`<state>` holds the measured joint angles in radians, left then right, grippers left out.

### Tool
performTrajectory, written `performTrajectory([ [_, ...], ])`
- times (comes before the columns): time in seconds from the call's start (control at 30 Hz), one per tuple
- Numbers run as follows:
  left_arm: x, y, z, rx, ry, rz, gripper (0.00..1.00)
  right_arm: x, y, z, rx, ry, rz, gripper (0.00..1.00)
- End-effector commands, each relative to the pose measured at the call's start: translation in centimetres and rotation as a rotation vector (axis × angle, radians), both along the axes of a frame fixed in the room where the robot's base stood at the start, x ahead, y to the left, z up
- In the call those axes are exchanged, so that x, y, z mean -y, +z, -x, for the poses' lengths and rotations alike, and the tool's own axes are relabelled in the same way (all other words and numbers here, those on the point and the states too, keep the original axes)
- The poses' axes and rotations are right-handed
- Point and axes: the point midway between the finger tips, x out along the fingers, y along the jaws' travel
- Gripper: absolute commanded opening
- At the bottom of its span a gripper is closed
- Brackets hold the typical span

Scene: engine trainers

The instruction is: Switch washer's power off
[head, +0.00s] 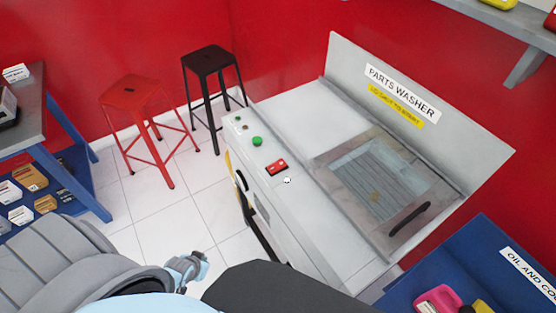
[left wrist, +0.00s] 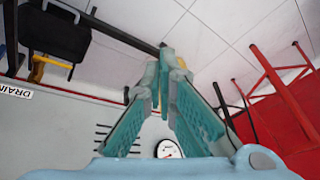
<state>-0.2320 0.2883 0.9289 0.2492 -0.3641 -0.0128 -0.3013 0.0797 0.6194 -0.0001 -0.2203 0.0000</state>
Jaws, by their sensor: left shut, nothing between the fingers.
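The grey parts washer (head: 325,245) stands against the red wall, its lid panel raised behind the basin. Its narrow control strip carries a red switch (head: 276,167), a green round button (head: 257,141) and small knobs; I cannot tell the switch's position. My left gripper (head: 188,268) is low in front of the washer, below and left of the strip, apart from the switch. In the left wrist view its teal fingers (left wrist: 165,62) meet at the tips with nothing between them. The washer's front (left wrist: 60,130) also shows there. My right gripper is not in view.
A red stool (head: 135,95) and a black stool (head: 205,57) stand left of the washer. A workbench with boxes (head: 40,125) is at far left, a blue cart (head: 475,260) at lower right. The tiled floor between is clear. The wrist view shows a gauge (left wrist: 168,149).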

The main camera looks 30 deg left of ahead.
Motion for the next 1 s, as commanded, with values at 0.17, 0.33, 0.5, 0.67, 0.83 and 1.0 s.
performTrajectory([
  [0.17,-5.5,9.5,-14.2,0.262,-0.013,0.025,0.0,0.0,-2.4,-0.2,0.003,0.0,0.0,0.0],
  [0.33,-3.9,23.2,-23.9,0.476,-0.179,0.115,0.0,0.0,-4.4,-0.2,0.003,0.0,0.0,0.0],
  [0.5,3.1,34.6,-25.6,0.556,-0.464,0.201,0.0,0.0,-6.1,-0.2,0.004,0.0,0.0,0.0],
  [0.67,7.5,38.7,-23.5,0.54,-0.639,0.232,0.0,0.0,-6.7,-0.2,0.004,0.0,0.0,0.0],
  [0.83,8.3,39.4,-23.0,0.533,-0.666,0.238,0.0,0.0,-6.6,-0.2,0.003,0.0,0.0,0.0],
  [1.0,8.2,39.4,-23.1,0.534,-0.664,0.238,0.0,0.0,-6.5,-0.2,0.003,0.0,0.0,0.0],
])
